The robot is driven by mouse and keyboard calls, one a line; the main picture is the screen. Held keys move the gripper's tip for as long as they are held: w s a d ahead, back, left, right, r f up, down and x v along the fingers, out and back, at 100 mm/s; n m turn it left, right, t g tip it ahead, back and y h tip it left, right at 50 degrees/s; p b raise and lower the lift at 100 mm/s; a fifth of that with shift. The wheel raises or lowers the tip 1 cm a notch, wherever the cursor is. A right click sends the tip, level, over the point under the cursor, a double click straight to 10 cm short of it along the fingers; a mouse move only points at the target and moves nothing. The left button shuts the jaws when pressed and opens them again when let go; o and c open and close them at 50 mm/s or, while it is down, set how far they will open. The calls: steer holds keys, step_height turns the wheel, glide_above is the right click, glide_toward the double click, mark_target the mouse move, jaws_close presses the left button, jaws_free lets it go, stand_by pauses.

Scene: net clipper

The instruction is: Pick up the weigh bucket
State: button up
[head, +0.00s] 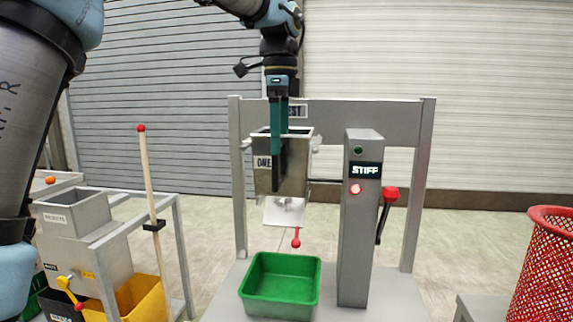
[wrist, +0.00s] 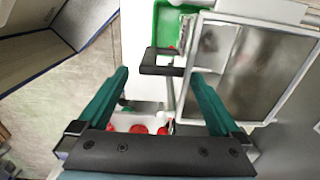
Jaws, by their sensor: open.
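The weigh bucket (head: 297,178) appears to be the open-topped grey metal bucket hanging in the grey frame in the head view. Its front label is partly hidden by my gripper (head: 277,150). My gripper points down in front of the bucket, with teal fingers apart. In the wrist view the bucket's open top (wrist: 250,65) is at the right, and my open gripper (wrist: 160,78) is beside it. A black bracket-like handle (wrist: 160,70) lies between and beyond the fingertips; I cannot tell whether they touch it. Nothing is held.
A green tray (head: 281,308) stands below the bucket. A grey post (head: 358,220) with a display and red-knobbed lever stands close on the right. A metal hopper stand (head: 75,225) is at the left, with a red-tipped stick (head: 150,190). A red mesh basket (head: 545,265) is far right.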

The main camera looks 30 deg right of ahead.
mark_target(278, 171)
steer(key=shift+w+a+f+p, duration=0.15)
steer(key=shift+f+p, duration=0.35)
steer(key=shift+f, duration=1.45)
steer(key=shift+w+f+p, duration=0.1)
steer(key=shift+f+p, duration=0.35)
steer(key=shift+f, duration=1.45)
jaws_close()
